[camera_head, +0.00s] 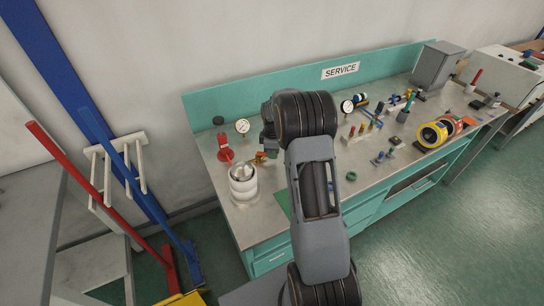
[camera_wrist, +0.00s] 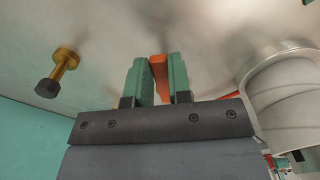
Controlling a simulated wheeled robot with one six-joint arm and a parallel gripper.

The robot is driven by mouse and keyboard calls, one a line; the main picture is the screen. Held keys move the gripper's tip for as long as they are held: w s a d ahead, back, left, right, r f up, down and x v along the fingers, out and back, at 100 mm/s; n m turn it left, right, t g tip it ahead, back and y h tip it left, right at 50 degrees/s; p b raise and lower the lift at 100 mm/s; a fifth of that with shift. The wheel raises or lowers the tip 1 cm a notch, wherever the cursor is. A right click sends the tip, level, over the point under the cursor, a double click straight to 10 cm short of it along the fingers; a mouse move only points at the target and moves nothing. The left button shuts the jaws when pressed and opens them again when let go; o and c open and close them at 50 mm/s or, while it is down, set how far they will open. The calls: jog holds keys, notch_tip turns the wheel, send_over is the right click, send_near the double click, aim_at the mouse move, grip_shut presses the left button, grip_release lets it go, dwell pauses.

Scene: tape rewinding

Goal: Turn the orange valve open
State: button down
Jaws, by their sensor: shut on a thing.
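The orange valve (camera_wrist: 159,76) shows in the wrist view as a narrow orange handle between the two green fingers of my gripper (camera_wrist: 154,68). The fingers are shut on it, one on each side, and hide part of it. In the head view my gripper (camera_head: 268,148) is over the left part of the bench, just behind a white ribbed cylinder (camera_head: 243,184). Small orange and brass parts (camera_head: 260,157) show there beside it. My arm hides much of this area, and how far the valve is turned cannot be told.
The cylinder stands close on the right in the wrist view (camera_wrist: 284,88); a brass fitting with a black knob (camera_wrist: 57,73) is on the left. The bench (camera_head: 350,205) holds gauges (camera_head: 242,126), a red part (camera_head: 225,153), tools and yellow tape rolls (camera_head: 432,135). Brooms lean at left.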

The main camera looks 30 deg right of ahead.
jog(key=n, duration=0.1)
jog(key=w+n, duration=0.1)
jog(key=n, duration=0.1)
jog(key=shift+w+d+n+b, duration=0.3)
jog(key=shift+d, duration=0.1)
jog(key=shift+w+d+n, duration=0.1)
jog(key=shift+w+n, duration=0.3)
jog(key=shift+n, duration=0.45)
jog(key=shift+w+n, duration=0.35)
jog(key=shift+n, duration=0.5)
jog(key=shift+w, duration=0.1)
jog(key=c, duration=1)
grip_release()
jog(key=shift+c, duration=0.2)
notch_tip(320, 180, up, 14)
jog(key=b, duration=0.1)
jog(key=shift+f, duration=0.1)
